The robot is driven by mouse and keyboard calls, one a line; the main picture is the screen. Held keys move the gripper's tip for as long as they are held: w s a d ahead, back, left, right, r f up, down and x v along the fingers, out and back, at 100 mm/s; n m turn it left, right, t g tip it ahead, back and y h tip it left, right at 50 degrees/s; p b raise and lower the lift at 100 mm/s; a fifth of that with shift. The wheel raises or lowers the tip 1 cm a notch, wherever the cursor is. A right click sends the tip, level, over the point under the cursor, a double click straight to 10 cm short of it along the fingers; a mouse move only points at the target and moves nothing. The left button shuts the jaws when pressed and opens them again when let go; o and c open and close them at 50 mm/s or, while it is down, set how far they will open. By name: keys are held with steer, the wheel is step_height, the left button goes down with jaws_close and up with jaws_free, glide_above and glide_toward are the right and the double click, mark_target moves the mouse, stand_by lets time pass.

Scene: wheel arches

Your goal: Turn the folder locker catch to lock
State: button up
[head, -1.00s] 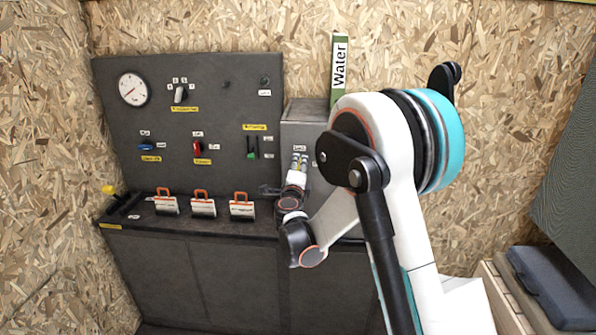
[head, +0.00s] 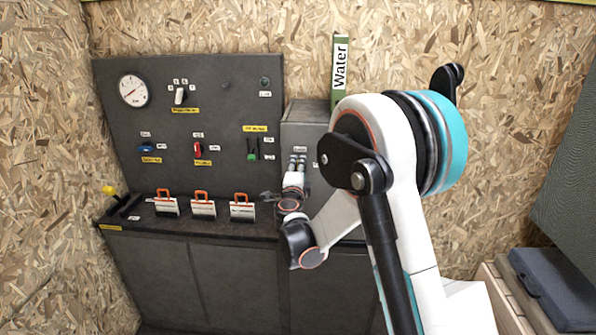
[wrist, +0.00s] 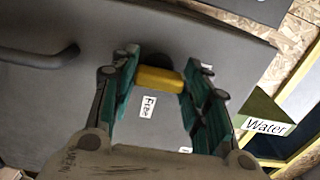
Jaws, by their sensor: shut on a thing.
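The folder locker is a grey box (head: 305,118) at the right end of the dark console in the head view. In the wrist view its grey face (wrist: 60,105) fills much of the picture. The yellow catch (wrist: 158,80) sits on that face, with a white "Free" label (wrist: 148,106) just below it. My gripper (wrist: 163,72) has its green fingers on either side of the catch and is shut on it. In the head view my gripper (head: 297,164) is at the locker front and the catch cannot be made out.
A dark handle (wrist: 35,57) is left of the catch. A green "Water" folder (head: 340,68) stands by the locker top. A switch panel (head: 220,110) rises behind. A blue-grey case (head: 553,287) lies at right.

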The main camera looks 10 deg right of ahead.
steer(key=o, duration=1.1)
steer(key=shift+c, duration=0.2)
steer(key=v, duration=1.2)
steer(key=shift+r, duration=0.1)
